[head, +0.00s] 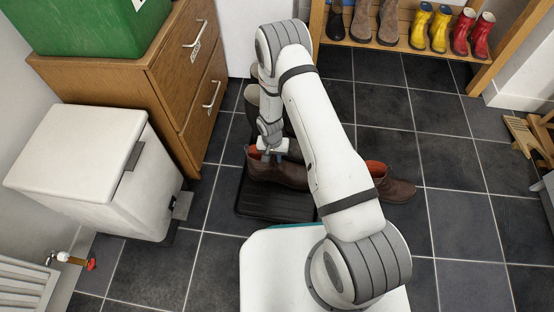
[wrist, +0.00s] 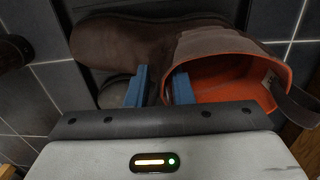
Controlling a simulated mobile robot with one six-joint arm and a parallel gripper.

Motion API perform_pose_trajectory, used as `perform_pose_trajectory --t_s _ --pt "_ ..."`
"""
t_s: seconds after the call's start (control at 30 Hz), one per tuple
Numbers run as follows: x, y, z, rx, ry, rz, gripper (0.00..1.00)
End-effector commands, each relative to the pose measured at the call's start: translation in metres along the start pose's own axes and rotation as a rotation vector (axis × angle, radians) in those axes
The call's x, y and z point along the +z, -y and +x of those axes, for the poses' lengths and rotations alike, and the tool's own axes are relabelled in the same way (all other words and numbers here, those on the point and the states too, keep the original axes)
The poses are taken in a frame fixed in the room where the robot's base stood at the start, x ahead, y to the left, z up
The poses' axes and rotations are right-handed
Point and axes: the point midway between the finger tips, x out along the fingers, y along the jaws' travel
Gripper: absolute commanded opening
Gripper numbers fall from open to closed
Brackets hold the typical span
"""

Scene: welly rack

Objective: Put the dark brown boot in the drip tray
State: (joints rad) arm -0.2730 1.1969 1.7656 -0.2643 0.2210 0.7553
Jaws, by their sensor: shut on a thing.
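A dark brown boot (head: 278,173) with an orange-red lining lies sole down over the back part of the black drip tray (head: 262,207). I cannot tell whether its sole touches the tray. My gripper (head: 270,153) is above it, shut on the boot's upper near the opening. In the wrist view the blue fingertips (wrist: 160,88) pinch the boot (wrist: 130,42) beside its orange opening. A second brown boot (head: 392,186) with an orange lining stands on the floor right of my arm, partly hidden by it.
A dark boot (head: 252,98) stands behind my gripper, partly hidden. A wooden drawer unit (head: 150,85) and a white pedal bin (head: 95,165) stand at the left. A wooden rack (head: 402,45) with several boots is at the back.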

Motion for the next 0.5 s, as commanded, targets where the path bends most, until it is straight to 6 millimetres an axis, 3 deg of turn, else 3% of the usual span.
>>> perform_pose_trajectory --t_s 0.03,0.4,0.43,0.5 --pt "-0.0004 0.0009 0.0075 -0.001 -0.001 0.000 0.00" --pt "-0.0004 0.0014 0.0108 -0.001 -0.001 -0.001 0.00" --pt "0.0000 0.0011 0.0097 0.000 -0.001 -0.001 0.23" --pt "0.0001 0.0011 0.0093 0.000 0.000 -0.002 0.29"
